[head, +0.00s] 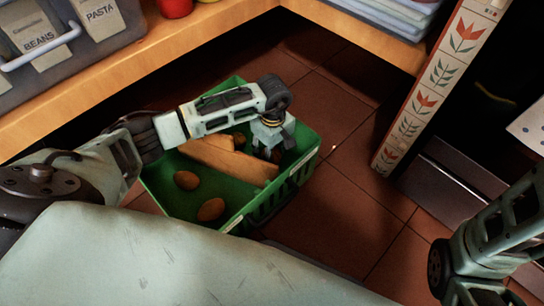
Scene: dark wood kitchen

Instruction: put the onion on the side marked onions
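A green crate (158,196) stands on the floor, split by a wooden divider (232,160). On the near side lie two brown oval vegetables, one farther left (186,180) and one nearer (211,209); I cannot tell whether they are onions or potatoes. Beyond the divider, a brownish round thing (239,138) shows partly behind my arm. My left gripper (266,153) points down into the far side, at its right end. Its fingertips are too dark and small to read. Pale labels on the crate's rim are unreadable. Of my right arm only links show, at the lower right.
A wooden shelf (170,75) runs behind the crate, carrying a bin (70,60) with BEANS and PASTA packets and a red pot (175,8). A tiled post (436,90) stands at the right. Tiled floor (335,215) right of the crate is clear.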

